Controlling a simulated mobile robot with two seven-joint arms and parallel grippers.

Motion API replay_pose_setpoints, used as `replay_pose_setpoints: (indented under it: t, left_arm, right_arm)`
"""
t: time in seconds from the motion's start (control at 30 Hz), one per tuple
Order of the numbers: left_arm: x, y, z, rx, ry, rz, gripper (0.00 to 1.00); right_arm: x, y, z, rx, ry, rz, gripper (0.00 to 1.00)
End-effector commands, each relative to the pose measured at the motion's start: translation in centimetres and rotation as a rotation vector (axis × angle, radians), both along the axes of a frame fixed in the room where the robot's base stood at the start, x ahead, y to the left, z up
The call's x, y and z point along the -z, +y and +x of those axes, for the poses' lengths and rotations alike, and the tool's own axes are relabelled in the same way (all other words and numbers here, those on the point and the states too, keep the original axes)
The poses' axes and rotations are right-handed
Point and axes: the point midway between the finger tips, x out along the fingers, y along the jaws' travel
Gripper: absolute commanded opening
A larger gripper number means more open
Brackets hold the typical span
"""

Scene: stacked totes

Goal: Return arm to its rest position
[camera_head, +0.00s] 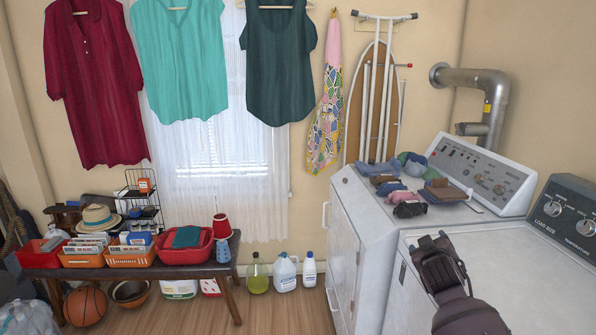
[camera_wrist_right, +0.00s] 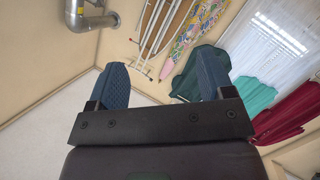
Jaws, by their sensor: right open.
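My right gripper (camera_head: 432,243) is above the front-left part of the white machine (camera_head: 530,275) at the right in the head view. In the right wrist view its two blue fingers stand wide apart, and the space between the fingertips (camera_wrist_right: 165,80) is empty. The forearm comes up from the lower right edge of the head view. I cannot tell the height of the gripper over the machine top. My left gripper is in neither view.
A pile of folded clothes (camera_head: 412,190) lies on the other white machine (camera_head: 350,230). A metal pipe (camera_head: 490,105) runs down the wall behind. A low bench (camera_head: 140,268) with baskets, including a red basket (camera_head: 182,256), stands at left. Bottles and a basketball (camera_head: 86,306) are on the floor.

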Motion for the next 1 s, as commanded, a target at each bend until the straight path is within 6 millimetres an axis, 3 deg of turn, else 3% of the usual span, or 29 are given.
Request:
replay_pose_setpoints:
  t: [0.03,0.2,0.5,0.73,1.0]
  left_arm:
    - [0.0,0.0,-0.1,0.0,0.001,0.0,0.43]
    - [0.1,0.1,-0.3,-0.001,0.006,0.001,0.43]
    - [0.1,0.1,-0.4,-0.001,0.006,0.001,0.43]
    - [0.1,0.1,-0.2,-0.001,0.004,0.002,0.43]
    - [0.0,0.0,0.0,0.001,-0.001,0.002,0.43]
  right_arm:
    - [1.5,0.8,-1.7,-0.037,-0.013,0.036,0.74]
    - [5.2,3.4,-7.0,-0.144,-0.059,0.163,0.74]
    - [11.1,6.1,-17.7,-0.227,-0.062,0.369,0.74]
    - [15.8,7.0,-26.6,-0.207,0.018,0.484,0.74]
    - [22.3,6.5,-37.3,-0.114,0.19,0.54,0.74]
